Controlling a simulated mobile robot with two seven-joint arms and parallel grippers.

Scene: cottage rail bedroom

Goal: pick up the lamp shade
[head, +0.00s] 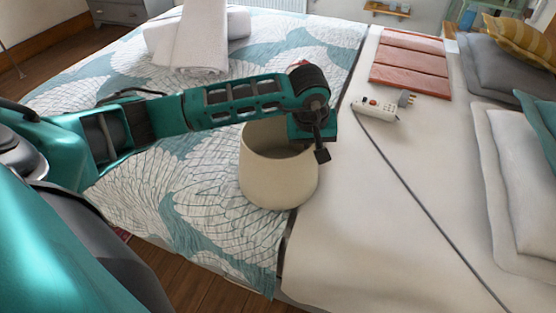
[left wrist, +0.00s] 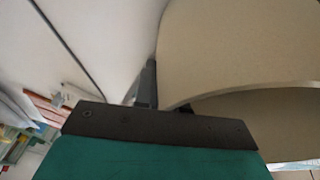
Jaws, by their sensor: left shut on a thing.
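The lamp shade (head: 278,180) is a cream, open-topped tapered shell, roughly upright over the near part of the bed. My left gripper (head: 318,148) reaches over it from the left and is shut on the right side of its upper rim. In the left wrist view the shade (left wrist: 240,45) fills the upper right, with a dark finger (left wrist: 148,85) against its wall. Whether the shade touches the bed or hangs just above it, I cannot tell. My right gripper is not in view.
The bed has a patterned blanket (head: 105,165) on the left and a white sheet (head: 390,220) on the right. A power strip (head: 375,110) with a long cord lies right of the shade.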

